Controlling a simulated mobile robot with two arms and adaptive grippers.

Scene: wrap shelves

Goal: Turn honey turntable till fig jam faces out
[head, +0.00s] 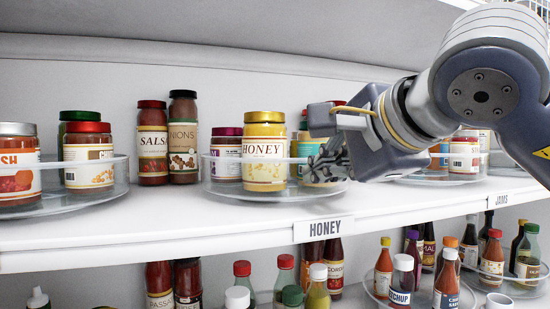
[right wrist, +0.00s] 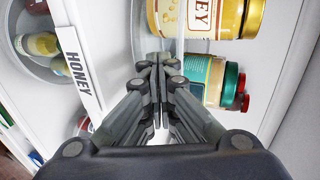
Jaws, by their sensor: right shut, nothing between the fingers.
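The honey turntable (head: 225,196) is a clear round tray with a low rim, on the white shelf above the HONEY tag (head: 324,229). A gold-lidded HONEY jar (head: 264,150) faces the front on it. A purple-lidded jar (head: 226,156) stands to its left, its label partly hidden. I cannot make out which jar is fig jam. My right gripper (head: 326,165) is at the turntable's right front, shut and empty, hiding jars behind it. In the right wrist view, its fingertips (right wrist: 158,62) are close to the turntable's rim and a green-lidded jar (right wrist: 204,78). My left gripper is not in view.
Another turntable (head: 100,196) with red-lidded jars stands at left, and one (head: 445,178) at right, behind my arm. SALSA (head: 152,145) and onions (head: 183,138) jars stand at the back between turntables. The front shelf strip is clear. Bottles fill the lower shelf.

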